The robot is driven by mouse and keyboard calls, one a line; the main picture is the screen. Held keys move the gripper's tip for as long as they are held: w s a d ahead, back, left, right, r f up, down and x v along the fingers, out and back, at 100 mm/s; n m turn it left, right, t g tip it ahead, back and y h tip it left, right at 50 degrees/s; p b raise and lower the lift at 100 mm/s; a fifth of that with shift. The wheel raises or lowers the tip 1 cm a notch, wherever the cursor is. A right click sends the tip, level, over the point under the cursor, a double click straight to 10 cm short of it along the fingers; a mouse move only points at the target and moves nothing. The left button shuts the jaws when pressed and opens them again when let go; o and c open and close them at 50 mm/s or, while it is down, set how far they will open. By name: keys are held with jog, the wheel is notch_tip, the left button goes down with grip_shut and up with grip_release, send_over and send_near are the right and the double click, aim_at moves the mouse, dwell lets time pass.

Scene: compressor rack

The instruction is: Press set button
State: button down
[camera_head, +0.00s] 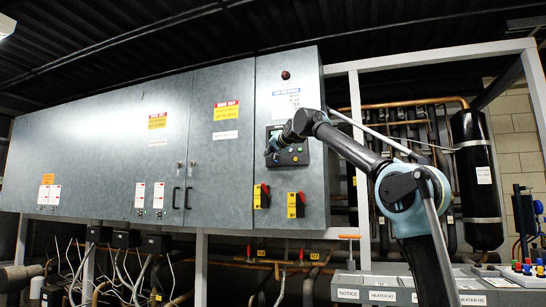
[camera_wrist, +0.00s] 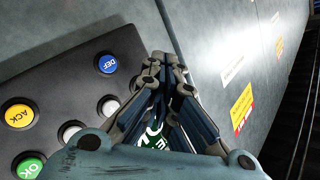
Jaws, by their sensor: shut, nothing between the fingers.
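The black control panel (camera_head: 299,157) is on the right-hand grey cabinet, and my gripper (camera_head: 271,158) is at its left side. In the wrist view, the panel (camera_wrist: 60,95) carries several round buttons. My gripper (camera_wrist: 166,70) is shut and empty, its fingertips together beyond the panel's edge in the picture. A green button (camera_wrist: 152,141) with white letters shows between the finger links; its label is partly hidden, so I cannot tell whether it reads SET. Whether the fingertips touch anything is unclear.
A blue DEF button (camera_wrist: 107,63), yellow ACK button (camera_wrist: 18,115), green OK button (camera_wrist: 30,168) and grey buttons (camera_wrist: 108,105) lie close together. Below the panel are two red-and-yellow switches (camera_head: 296,205). A black cylinder (camera_head: 477,180) and pipes stand right of the cabinet.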

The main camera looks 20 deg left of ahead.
jog(key=shift+s+a, duration=0.2)
jog(key=shift+s, duration=2.25)
jog(key=w+d+f+h, duration=0.2)
jog(key=d+f+h, duration=0.3)
jog(key=d+f, duration=1.4)
jog(key=s+d+f+m+g+h, duration=0.15)
jog(key=s+d+f, duration=0.35)
jog(key=d+f, duration=0.55)
jog(key=s+d+f+n+g+h, duration=0.15)
jog(key=s+d+f, duration=0.25)
jog(key=d+f, duration=0.65)
jog(key=s+d+f+g+h, duration=0.1)
jog(key=s+d+f, duration=0.5)
jog(key=s+f, duration=0.45)
jog(key=s+d+f+g+h, duration=0.15)
jog(key=s+d+f, duration=0.5)
jog(key=f, duration=0.75)
jog(key=s+f+g, duration=0.4)
jog(key=s+f, duration=0.7)
jog(key=s, duration=0.5)
jog(key=shift+a+f+m+g, duration=0.15)
jog(key=shift+a+m+g, duration=0.15)
jog(key=shift+g, duration=0.05)
